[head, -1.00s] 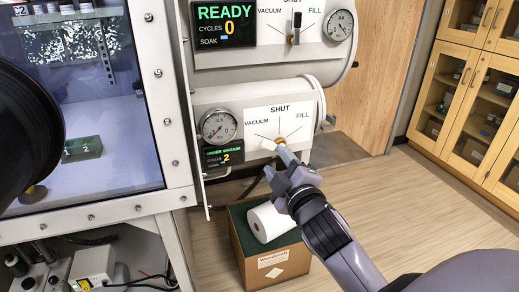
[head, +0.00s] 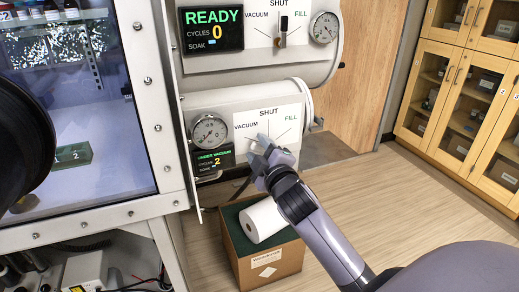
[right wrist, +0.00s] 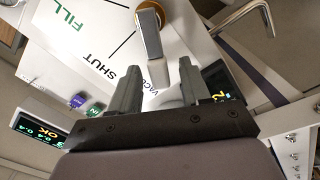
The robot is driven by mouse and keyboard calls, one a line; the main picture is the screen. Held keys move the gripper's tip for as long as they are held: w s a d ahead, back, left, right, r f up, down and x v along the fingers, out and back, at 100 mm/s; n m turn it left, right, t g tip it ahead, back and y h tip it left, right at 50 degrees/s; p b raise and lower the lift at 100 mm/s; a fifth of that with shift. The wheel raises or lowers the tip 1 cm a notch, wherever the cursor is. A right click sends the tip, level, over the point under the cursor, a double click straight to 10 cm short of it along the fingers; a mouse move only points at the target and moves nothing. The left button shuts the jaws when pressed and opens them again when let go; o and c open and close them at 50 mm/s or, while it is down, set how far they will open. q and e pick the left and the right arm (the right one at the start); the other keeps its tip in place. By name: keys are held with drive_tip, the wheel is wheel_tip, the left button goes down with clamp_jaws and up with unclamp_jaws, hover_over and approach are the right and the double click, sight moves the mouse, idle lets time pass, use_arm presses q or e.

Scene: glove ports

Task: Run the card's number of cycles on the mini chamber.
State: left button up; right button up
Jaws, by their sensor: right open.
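The mini chamber is the lower cylinder (head: 290,98) in the head view. It has a round gauge (head: 209,132), a display (head: 212,161) reading UNDER VACUUM with cycles 2, and a white valve plate (head: 285,121) marked VACUUM, SHUT and FILL. My right gripper (head: 262,146) is at this plate and hides the valve handle there. In the right wrist view the handle (right wrist: 149,36) shows beyond and between the open fingers (right wrist: 157,88), pointing toward the VACUUM label. I cannot tell whether they touch. My left gripper is not in view. I cannot identify the card.
The upper chamber's display (head: 211,29) reads READY, cycles 0; its handle (head: 283,30) stands at SHUT. The glovebox window (head: 105,100) and black port ring (head: 20,130) are at left. A box (head: 262,262) with a white roll (head: 262,219) stands below. Floor at right is clear.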

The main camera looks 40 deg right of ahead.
clamp_jaws()
